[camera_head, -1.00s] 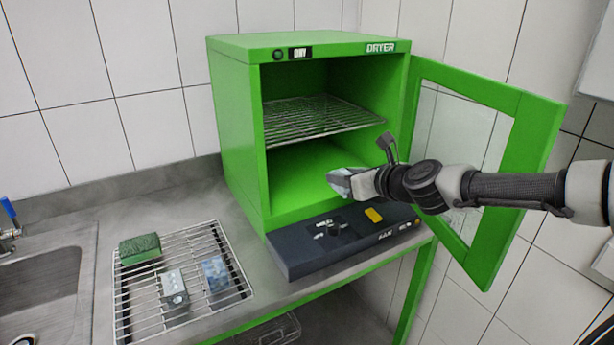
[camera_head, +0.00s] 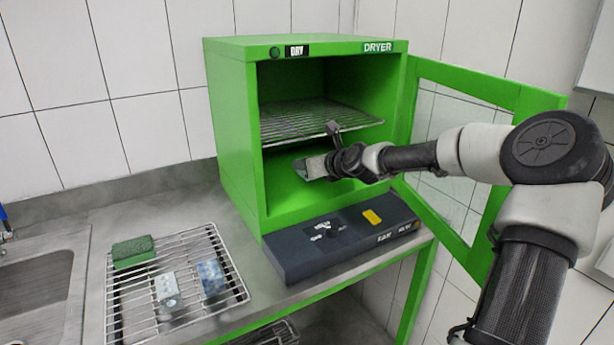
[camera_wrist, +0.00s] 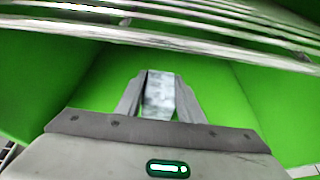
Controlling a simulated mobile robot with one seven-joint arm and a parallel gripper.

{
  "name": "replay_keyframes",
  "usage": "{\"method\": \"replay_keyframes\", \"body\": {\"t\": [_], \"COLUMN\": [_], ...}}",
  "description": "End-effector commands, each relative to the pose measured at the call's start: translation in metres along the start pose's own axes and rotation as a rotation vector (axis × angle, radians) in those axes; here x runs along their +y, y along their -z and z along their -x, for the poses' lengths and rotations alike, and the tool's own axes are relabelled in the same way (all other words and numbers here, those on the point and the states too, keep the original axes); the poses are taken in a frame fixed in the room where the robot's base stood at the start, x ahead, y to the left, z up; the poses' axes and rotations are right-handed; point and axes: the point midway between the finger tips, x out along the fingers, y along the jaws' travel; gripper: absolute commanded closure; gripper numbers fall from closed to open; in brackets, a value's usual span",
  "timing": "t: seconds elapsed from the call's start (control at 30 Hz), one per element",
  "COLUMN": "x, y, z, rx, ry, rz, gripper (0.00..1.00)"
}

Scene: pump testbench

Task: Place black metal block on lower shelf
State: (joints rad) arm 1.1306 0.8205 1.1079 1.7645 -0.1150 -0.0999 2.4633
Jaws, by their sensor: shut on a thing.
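My gripper (camera_head: 308,168) is inside the open green dryer (camera_head: 233,140), in the lower space under the wire shelf (camera_head: 310,122). In the wrist view, my gripper (camera_wrist: 158,100) is shut on a block (camera_wrist: 159,92). The block looks mottled grey rather than black and sits between the two fingers. In the head view the block is too small and too hidden by the fingers to make out. The dryer's green floor (camera_head: 300,203) lies below the gripper, apparently with a gap, and its bare part shows no object.
The glass door (camera_head: 470,160) stands open to the right, behind my arm. A dark control box (camera_head: 340,240) sits before the dryer.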

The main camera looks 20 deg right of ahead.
Motion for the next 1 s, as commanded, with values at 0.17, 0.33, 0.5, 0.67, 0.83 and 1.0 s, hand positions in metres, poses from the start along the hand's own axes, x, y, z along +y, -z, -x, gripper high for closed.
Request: {"method": "replay_keyframes", "body": {"t": [0.17,0.33,0.5,0.67,0.83,1.0], "x": [0.001,0.001,0.000,0.001,0.000,0.000], "y": [0.029,0.031,0.030,0.034,0.034,0.034], "z": [-0.012,-0.017,-0.017,-0.018,-0.018,-0.018], "rx": [0.000,-0.002,-0.001,0.000,0.001,0.001], "ry": [-0.002,-0.001,0.000,-0.001,-0.001,-0.001], "rz": [0.000,0.002,0.001,0.000,0.000,0.000], "gripper": [1.00,1.00,1.00,0.59,0.47,0.47]}}
